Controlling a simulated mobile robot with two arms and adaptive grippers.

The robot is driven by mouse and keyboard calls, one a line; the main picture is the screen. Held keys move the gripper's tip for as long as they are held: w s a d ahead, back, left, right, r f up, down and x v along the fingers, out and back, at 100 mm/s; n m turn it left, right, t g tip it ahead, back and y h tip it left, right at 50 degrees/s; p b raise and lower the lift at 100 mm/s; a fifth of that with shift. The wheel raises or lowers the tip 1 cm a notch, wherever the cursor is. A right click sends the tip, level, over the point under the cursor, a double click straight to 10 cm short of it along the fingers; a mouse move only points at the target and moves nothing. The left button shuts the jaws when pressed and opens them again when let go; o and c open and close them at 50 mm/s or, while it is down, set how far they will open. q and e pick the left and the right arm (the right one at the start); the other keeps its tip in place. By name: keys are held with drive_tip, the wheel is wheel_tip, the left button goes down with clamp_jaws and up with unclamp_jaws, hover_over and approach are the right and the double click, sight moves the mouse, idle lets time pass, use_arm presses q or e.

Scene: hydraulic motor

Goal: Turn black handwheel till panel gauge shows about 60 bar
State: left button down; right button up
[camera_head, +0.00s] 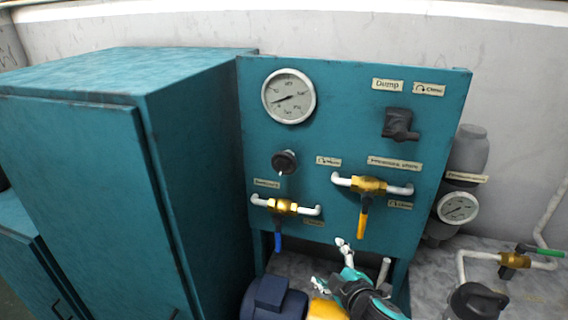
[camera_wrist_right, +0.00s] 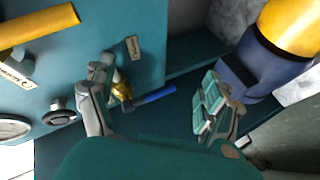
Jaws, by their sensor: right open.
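The teal panel (camera_head: 335,110) carries a round white gauge (camera_head: 288,96). Its dark needle points left and slightly down; the numbers are too small to read. The black handwheel (camera_head: 285,162) sits on the panel below the gauge. In the right wrist view the handwheel (camera_wrist_right: 60,112) is at the left, with the gauge (camera_wrist_right: 14,130) cut off by the edge. My right gripper (camera_head: 332,264) is open and empty, low in front of the panel, below and right of the handwheel and apart from it. It also shows in the right wrist view (camera_wrist_right: 155,85). My left gripper is out of view.
A brass valve with a blue handle (camera_head: 278,242) is below the handwheel; another has a yellow handle (camera_head: 362,222). A black dump knob (camera_head: 400,124) is upper right. A teal cabinet (camera_head: 90,150) stands left. A blue-and-yellow motor (camera_head: 272,300) lies below.

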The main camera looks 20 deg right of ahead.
wheel_tip(320, 180, up, 8)
drive_tip(key=w+r+n+t+y, duration=0.1)
drive_tip(key=n+t, duration=0.1)
drive_tip(key=n, duration=0.1)
drive_tip(key=n+t+y, duration=0.2)
drive_tip(key=n+y, duration=0.1)
drive_tip(key=n, duration=0.2)
approach(286, 165)
drive_tip(key=w+p, duration=0.2)
drive_tip(key=w, duration=0.1)
drive_tip(key=w+a+p, duration=0.1)
drive_tip(key=w+p, duration=0.1)
drive_tip(key=w, duration=0.1)
drive_tip(key=w+p, duration=0.2)
drive_tip(key=w, duration=0.1)
drive_tip(key=shift+a+r, duration=0.1)
drive_tip(key=shift+a, duration=0.25)
drive_tip(key=shift+w+a, duration=0.15)
drive_tip(key=shift+w, duration=0.65)
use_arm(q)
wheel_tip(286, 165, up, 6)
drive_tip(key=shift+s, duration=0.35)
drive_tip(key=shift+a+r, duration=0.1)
